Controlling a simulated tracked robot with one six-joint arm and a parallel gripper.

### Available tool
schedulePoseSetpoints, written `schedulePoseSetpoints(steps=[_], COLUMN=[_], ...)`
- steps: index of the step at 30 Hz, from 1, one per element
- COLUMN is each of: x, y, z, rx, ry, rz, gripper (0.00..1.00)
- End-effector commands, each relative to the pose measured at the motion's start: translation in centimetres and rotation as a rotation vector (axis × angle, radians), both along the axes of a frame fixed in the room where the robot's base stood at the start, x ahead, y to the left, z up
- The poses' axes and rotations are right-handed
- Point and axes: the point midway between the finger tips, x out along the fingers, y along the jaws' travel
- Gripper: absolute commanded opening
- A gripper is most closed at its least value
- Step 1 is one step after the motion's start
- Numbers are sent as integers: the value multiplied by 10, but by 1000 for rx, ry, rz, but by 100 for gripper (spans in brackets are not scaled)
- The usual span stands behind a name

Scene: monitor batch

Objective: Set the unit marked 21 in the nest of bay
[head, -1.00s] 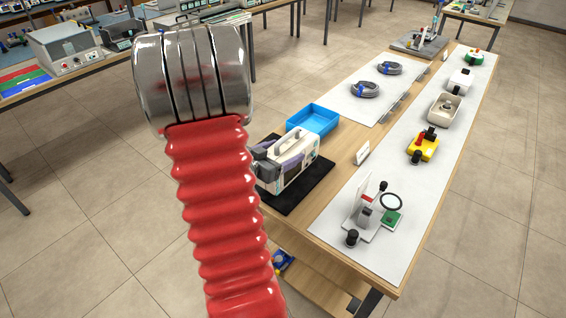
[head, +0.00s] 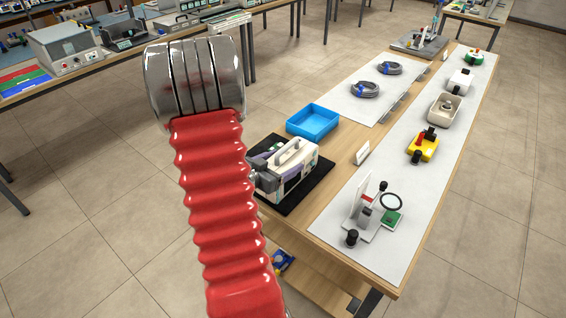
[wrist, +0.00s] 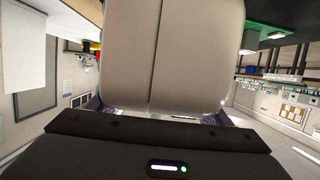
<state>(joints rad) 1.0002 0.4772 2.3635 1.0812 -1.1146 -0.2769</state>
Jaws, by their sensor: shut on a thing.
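A cream-white monitor-like unit (head: 298,172) with a top handle is at the black mat (head: 322,172) near the left edge of the long bench. I cannot tell whether it touches the mat. No number can be read on it. My gripper (head: 262,172) is at its left side, shut on the unit and partly hidden by my red arm. In the wrist view the unit's pale casing (wrist: 195,55) fills the middle, with a seam down it, close to the gripper's dark body. The fingertips are mostly hidden. I cannot make out which place is the bay's nest.
A blue tray (head: 313,121) stands just behind the unit. Floor is open left of the bench.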

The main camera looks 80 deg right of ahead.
Motion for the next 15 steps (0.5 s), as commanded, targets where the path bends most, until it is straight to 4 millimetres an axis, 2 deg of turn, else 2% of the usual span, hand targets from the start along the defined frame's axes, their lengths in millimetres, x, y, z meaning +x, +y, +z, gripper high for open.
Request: schedulePoseSetpoints(steps=[5,6,13,15], x=[0,0,0,0], y=[-1,0,0,0], z=[-1,-2,-2,-2], rx=[-4,0,0,0], ry=[1,0,0,0], rz=[0,0,0,0], gripper=[12,75,91,91])
